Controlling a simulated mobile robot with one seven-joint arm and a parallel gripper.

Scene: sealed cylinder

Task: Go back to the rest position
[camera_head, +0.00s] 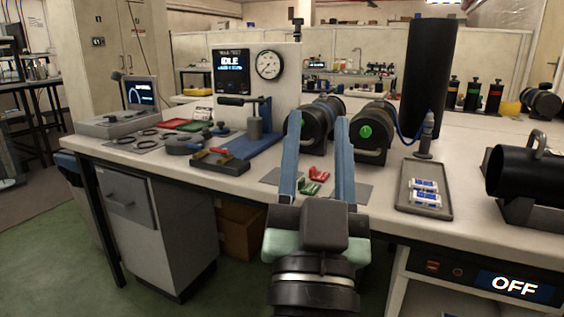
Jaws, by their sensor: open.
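My gripper (316,150) is in the middle of the head view, with its two long blue fingers spread apart. The fingers reach up over the front part of the bench (385,205). Their tips overlap the view of two dark cylinders (322,115) and (371,146) with green round end caps. A red clip and a green clip (313,182) lie on a grey mat and show between the fingers. I cannot tell the exact height of the gripper above the bench.
A blue press stand (250,146), a panel reading IDLE with a gauge (268,65), and flat rings (148,140) are at left. A grey tray (424,207) with packets, a tall black cylinder (430,75) and a black tube (525,175) are at right.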

